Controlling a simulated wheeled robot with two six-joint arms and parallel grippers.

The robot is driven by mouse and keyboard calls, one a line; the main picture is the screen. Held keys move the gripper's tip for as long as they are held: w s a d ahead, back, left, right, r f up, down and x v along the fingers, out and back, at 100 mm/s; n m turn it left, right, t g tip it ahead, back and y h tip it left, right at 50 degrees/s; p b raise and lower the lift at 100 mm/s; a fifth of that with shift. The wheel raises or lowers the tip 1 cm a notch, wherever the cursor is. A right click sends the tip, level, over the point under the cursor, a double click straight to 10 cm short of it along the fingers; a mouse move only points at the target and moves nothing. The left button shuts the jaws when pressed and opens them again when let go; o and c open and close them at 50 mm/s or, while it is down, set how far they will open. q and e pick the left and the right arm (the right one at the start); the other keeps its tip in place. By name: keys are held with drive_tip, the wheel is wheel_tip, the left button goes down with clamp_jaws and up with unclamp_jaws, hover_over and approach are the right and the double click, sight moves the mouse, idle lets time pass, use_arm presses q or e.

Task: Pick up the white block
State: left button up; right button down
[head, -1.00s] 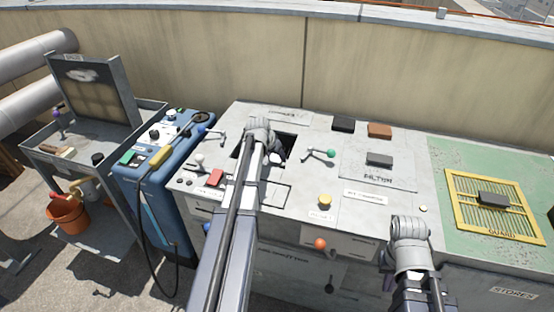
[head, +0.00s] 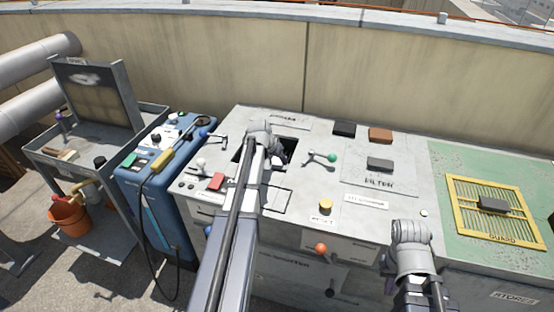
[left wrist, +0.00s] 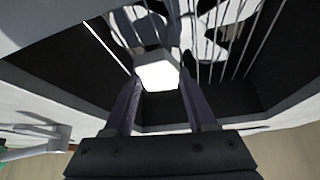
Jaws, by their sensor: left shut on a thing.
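The white block (left wrist: 157,72) shows bright between the two dark fingers of my left gripper (left wrist: 158,84) in the left wrist view. The fingers are shut on it, inside a dark opening with thin metal bars beyond it. In the head view my left gripper (head: 272,152) reaches into the square opening (head: 290,146) in the grey cabinet top; its fingertips and the block are hidden there. My right gripper (head: 410,234) is over the cabinet's front edge at the right; its fingers cannot be made out.
Black (head: 344,128), brown (head: 380,135) and grey (head: 380,164) blocks lie to the right. A yellow grille (head: 480,222) is farther right. A blue machine (head: 150,205) stands at the left.

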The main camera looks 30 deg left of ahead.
wheel_tip(320, 180, up, 9)
drive_tip(key=p, duration=0.8)
drive_tip(key=shift+r+p, duration=0.2)
drive_tip(key=shift+p, duration=0.2)
